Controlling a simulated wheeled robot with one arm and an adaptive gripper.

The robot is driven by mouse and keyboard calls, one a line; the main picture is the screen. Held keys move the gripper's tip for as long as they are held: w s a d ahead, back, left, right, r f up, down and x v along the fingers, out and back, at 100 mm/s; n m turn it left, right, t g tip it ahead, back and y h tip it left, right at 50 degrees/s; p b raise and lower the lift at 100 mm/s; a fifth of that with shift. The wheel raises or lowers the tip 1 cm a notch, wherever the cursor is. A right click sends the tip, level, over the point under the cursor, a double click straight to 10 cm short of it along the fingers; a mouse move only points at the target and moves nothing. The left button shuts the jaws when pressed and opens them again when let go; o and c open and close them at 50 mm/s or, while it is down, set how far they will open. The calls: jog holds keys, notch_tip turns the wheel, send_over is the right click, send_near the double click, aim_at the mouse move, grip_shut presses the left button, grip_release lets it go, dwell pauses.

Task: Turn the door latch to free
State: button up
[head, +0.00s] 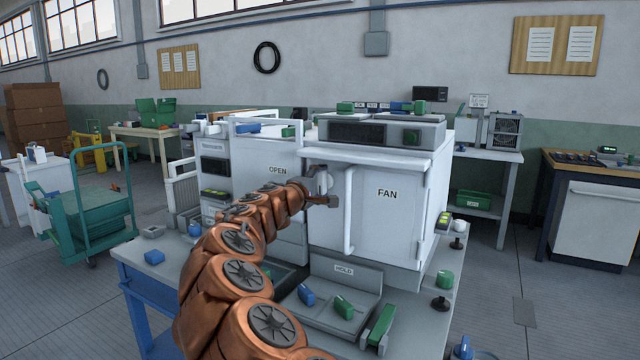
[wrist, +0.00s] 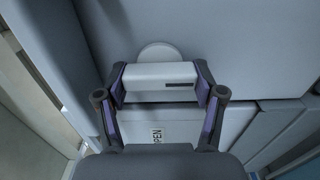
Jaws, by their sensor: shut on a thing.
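The door latch (wrist: 147,72) is a pale grey bar with a dark line along it, on a round base (wrist: 159,52) fixed to a flat panel. My gripper (wrist: 158,86) is shut on the bar, one finger pad at each end. In the head view my gripper (head: 322,196) is at the upper left of the white box marked FAN (head: 390,230), left of its long vertical handle (head: 349,212). The latch is mostly hidden there by my gripper.
A white cabinet marked OPEN (head: 262,158) stands left of the FAN box. A grey tray marked HOLD (head: 322,318) with blue and green parts sits in front. Black and green knobs stand along the bench's right side. A green trolley (head: 98,205) is on the left floor.

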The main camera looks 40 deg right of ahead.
jog(key=o, duration=1.1)
jog(key=shift+o, duration=0.2)
jog(key=v, duration=1.2)
